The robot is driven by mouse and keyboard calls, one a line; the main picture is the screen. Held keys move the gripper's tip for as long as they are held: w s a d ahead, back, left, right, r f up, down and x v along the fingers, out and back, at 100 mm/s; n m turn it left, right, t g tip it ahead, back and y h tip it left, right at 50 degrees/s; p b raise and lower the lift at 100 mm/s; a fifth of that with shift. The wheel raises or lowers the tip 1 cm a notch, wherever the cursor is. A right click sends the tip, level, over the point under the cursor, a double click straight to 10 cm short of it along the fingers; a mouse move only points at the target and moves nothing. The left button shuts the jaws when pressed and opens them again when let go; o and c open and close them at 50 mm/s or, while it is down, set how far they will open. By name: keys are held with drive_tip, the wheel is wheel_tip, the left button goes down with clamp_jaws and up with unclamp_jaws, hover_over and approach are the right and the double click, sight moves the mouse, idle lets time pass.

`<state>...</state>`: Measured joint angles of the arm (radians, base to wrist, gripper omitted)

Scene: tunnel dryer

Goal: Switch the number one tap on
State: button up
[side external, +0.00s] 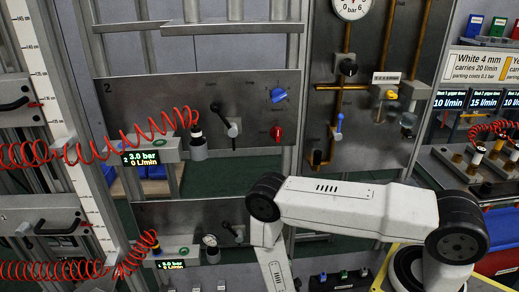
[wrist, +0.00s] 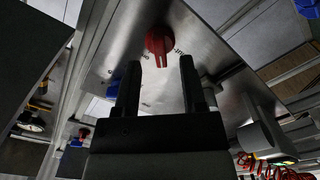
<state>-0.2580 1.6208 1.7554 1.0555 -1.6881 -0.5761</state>
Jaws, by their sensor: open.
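In the wrist view my gripper (wrist: 156,78) is open and empty. A red knob (wrist: 160,42) on a metal panel (wrist: 205,58) shows just beyond and between the two fingertips, apart from them as far as I can see. A blue knob (wrist: 112,88) is partly hidden behind the left finger. In the side view a lower panel (side external: 185,216) sits below the panel marked 2 (side external: 190,85). My arm covers the lower panel's right part, so its knobs are hidden there. My gripper is not visible in the side view. I cannot read the wrist-view panel's number.
The panel marked 2 carries a blue knob (side external: 279,95), a red knob (side external: 277,133) and a black lever (side external: 232,127). Red coiled hoses (side external: 100,150) hang at the left. A metal upright (wrist: 92,60) runs left of the fingers in the wrist view.

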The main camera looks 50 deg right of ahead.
drive_tip(key=shift+x, duration=1.3)
clamp_jaws()
